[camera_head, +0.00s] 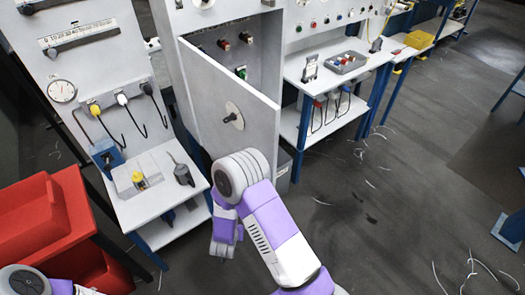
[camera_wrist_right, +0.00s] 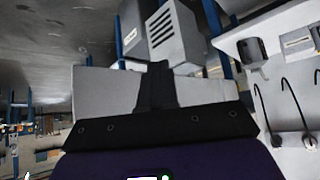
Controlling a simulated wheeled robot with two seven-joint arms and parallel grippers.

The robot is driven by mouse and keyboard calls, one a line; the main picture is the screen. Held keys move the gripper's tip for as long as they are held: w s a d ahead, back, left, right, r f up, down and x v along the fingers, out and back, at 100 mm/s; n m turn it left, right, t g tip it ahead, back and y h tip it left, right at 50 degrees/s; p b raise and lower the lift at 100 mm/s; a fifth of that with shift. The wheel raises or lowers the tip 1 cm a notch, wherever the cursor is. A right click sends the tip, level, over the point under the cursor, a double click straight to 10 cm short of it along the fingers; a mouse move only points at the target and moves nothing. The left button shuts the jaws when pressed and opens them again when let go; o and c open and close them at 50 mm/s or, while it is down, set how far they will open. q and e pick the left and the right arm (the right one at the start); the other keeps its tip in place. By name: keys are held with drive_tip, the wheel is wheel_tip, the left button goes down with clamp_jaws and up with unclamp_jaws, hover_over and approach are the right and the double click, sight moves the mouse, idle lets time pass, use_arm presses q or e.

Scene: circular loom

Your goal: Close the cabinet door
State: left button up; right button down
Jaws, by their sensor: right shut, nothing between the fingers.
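The cabinet door (camera_head: 215,92) is a light grey panel standing open in the head view. It has a round plate with a dark knob (camera_head: 233,117) on its face. The cabinet (camera_head: 172,18) behind it shows coloured knobs inside. My right arm reaches up from the bottom, and its wrist overlaps the door's lower edge in the picture. Whether it touches the door cannot be told. My right gripper's dark fingers (camera_wrist_right: 158,75) are together and empty in the wrist view; they are not clear in the head view. Only a bit of my left arm shows at bottom left; its gripper is out of frame.
A grey workbench (camera_head: 155,185) with a gauge panel stands left of the door. Red bins (camera_head: 40,215) are at lower left. Another bench (camera_head: 340,75) with hanging cables is on the right. The dark floor (camera_head: 390,200) at right is mostly open, with scattered pale strands.

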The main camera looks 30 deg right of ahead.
sight(269, 159)
drive_tip(key=w+d+r+m+t+h+p, duration=0.1)
drive_tip(key=w+r+h+p, duration=0.15)
drive_tip(key=r, duration=0.35)
drive_tip(key=w+d+r+m+h+p, duration=0.1)
drive_tip(key=r+m+h, duration=0.15)
drive_tip(key=r, duration=0.35)
drive_tip(key=s+a+r+m+g+h+p, duration=0.2)
drive_tip(key=s+r+m+g+h+p, duration=0.15)
drive_tip(key=r, duration=0.65)
drive_tip(key=s+a+r+m+g+h+p, duration=0.25)
drive_tip(key=s+r+h, duration=0.2)
drive_tip(key=r, duration=0.55)
use_arm(q)
wheel_tip(269, 159, up, 11)
drive_tip(key=shift+r, duration=0.2)
use_arm(e)
drive_tip(key=shift+h, duration=0.3)
drive_tip(key=d, duration=0.4)
drive_tip(key=w+d, duration=0.1)
drive_tip(key=d, duration=0.8)
drive_tip(key=shift+w+d+f, duration=0.15)
drive_tip(key=shift+w+f, duration=0.2)
use_arm(q)
drive_tip(key=shift+w, duration=0.1)
use_arm(e)
drive_tip(key=shift+d, duration=0.1)
